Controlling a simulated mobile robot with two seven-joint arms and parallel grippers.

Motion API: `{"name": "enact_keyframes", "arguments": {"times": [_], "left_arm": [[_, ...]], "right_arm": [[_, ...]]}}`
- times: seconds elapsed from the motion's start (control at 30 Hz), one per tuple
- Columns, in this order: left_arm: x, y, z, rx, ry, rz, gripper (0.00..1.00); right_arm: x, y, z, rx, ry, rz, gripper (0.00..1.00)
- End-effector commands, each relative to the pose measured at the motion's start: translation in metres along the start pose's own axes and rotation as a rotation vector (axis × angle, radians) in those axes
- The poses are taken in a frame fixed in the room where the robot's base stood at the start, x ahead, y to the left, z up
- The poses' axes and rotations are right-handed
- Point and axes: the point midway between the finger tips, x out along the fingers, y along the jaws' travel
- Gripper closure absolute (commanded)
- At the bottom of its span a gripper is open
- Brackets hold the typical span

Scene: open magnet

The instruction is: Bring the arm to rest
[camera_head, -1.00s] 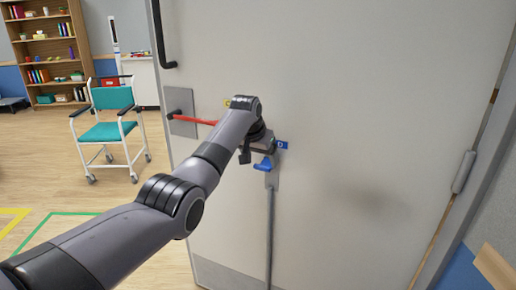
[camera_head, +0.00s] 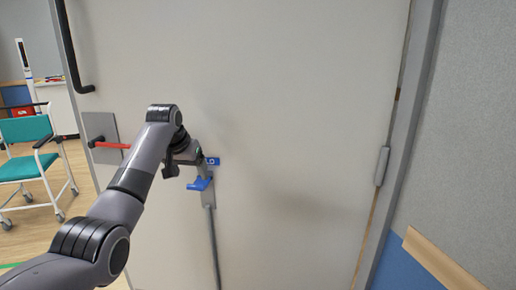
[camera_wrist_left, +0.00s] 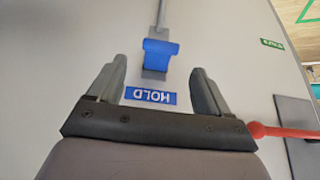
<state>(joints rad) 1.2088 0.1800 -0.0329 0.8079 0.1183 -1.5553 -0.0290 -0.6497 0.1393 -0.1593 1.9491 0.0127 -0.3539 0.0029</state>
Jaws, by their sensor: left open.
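My left arm reaches in from the left, and its gripper (camera_head: 192,178) is in front of a pale grey door (camera_head: 290,120). In the left wrist view the left gripper (camera_wrist_left: 160,70) is open, with nothing held between its fingers. A blue catch (camera_head: 200,184) on a grey upright rod (camera_head: 214,245) is close to it; the catch also shows in the left wrist view (camera_wrist_left: 157,52), beyond the fingers. A blue label (camera_head: 213,161) reading HOLD in the wrist view (camera_wrist_left: 150,96) is on the door. Whether a finger touches the door cannot be told. My right gripper is out of view.
A black pull bar (camera_head: 75,60) is at the door's upper left. A teal wheeled chair (camera_head: 28,145) stands at left. A door frame (camera_head: 405,150) and grey-blue wall are at right.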

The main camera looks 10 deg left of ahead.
Motion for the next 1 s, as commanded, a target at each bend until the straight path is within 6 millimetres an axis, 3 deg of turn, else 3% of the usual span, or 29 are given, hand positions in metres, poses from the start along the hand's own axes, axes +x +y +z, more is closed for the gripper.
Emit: {"name": "enact_keyframes", "arguments": {"times": [0.17, 0.37, 0.5, 0.7, 1.0], "left_arm": [[0.021, 0.001, 0.012, 0.010, 0.008, -0.011, 0.21], [0.078, 0.005, 0.052, 0.047, 0.052, -0.038, 0.21], [0.118, 0.011, 0.092, 0.082, 0.095, -0.051, 0.21], [0.162, 0.024, 0.158, 0.136, 0.159, -0.049, 0.21], [0.193, 0.048, 0.269, 0.205, 0.252, -0.008, 0.21]], "right_arm": [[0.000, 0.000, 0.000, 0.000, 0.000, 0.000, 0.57], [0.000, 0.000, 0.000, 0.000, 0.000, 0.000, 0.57], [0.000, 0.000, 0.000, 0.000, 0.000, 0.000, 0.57], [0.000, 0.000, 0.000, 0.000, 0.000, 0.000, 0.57], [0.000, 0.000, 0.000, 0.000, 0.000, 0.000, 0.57]]}}
